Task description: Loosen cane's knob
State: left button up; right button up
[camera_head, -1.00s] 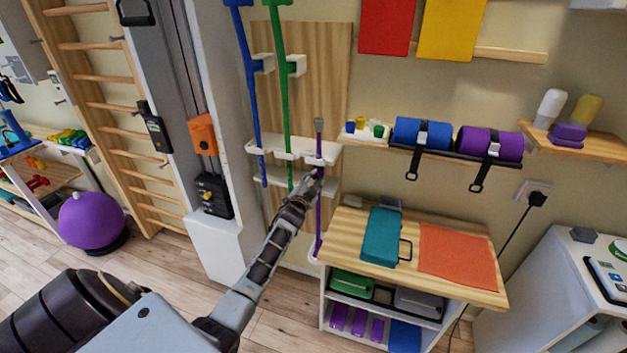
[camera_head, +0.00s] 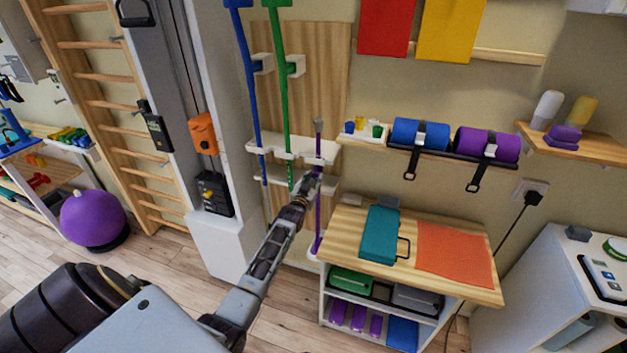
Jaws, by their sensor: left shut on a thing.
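A purple cane (camera_head: 319,222) stands upright against the wooden wall panel, in the white rack, with a grey top above the rack. My left gripper (camera_head: 312,179) reaches up from below and is shut at the cane's shaft, just below the upper white shelf of the rack. The cane's knob is at the fingertips, too small and too covered by the fingers to make out. My right gripper is not in view.
A blue pole (camera_head: 250,95) and a green pole (camera_head: 280,95) stand in the white rack (camera_head: 290,148) left of the cane. A wooden-topped cabinet (camera_head: 350,232) stands close on the right. A shelf with blue and purple rolls (camera_head: 421,133) hangs above it.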

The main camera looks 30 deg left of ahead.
pick_arm(q)
jog(key=shift+f, duration=0.1)
dwell(0.3)
jog(key=o, duration=1)
jog(key=shift+s, duration=0.15)
jog(key=shift+v, duration=5.85)
